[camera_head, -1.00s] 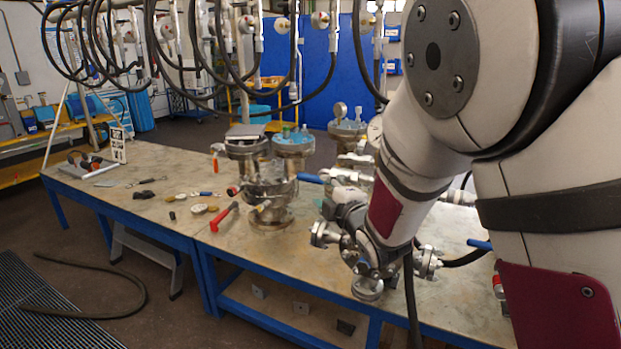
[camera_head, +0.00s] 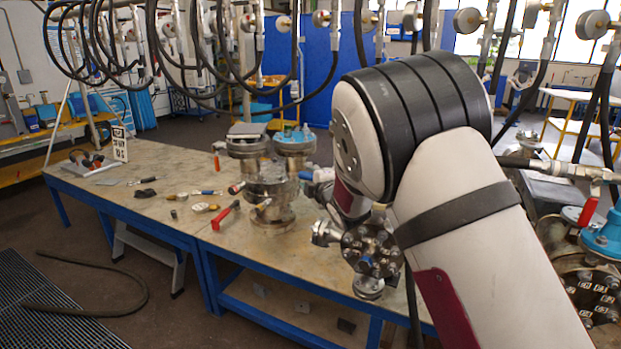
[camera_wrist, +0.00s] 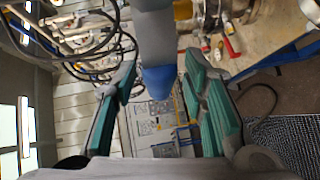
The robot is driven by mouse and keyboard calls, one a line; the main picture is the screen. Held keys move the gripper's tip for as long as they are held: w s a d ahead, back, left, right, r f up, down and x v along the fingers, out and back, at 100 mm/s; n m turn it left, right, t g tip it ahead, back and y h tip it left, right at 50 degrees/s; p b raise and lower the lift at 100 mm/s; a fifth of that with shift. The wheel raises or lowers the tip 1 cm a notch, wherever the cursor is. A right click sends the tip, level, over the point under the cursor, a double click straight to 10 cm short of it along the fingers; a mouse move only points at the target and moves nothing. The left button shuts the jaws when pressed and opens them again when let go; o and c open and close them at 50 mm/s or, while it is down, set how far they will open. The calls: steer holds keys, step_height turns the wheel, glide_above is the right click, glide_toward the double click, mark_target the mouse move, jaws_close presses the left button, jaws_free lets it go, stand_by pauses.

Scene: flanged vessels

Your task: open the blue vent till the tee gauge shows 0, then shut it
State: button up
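In the wrist view my gripper (camera_wrist: 160,68) is open, its two green-padded fingers well apart. A blue-tipped bar (camera_wrist: 158,82), which looks like the blue vent's handle, comes down from the top of the picture between them. It touches neither pad that I can see. In the head view a short piece of blue handle (camera_head: 306,175) shows just left of my arm, beside the flanged vessel (camera_head: 270,190). My arm hides the rest of the vent and my fingers there. I cannot make out the tee gauge or its reading in either current view.
The workbench (camera_head: 170,167) holds a red-handled tool (camera_head: 225,215) and small parts left of the vessel. A flanged fitting (camera_head: 370,250) stands near the front edge, close to my arm. Hoses (camera_head: 210,80) hang above. Another vessel with a blue top (camera_head: 605,238) is at right.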

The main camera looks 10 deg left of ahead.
jaws_close()
steer(key=shift+f, duration=0.15)
steer(key=shift+s+f+n+g+h, duration=0.1)
steer(key=shift+f+n+g+h, duration=0.5)
steer(key=s+d+f+n+g+h+b, duration=0.1)
steer(key=s+d+f+n+g+h, duration=0.1)
steer(key=d+f+n+g+h, duration=0.4)
steer(key=shift+s+d+f+n+h+b, duration=0.45)
steer(key=shift+d+h, duration=0.4)
steer(key=shift+h, duration=1.55)
steer(key=shift+w+d, duration=0.1)
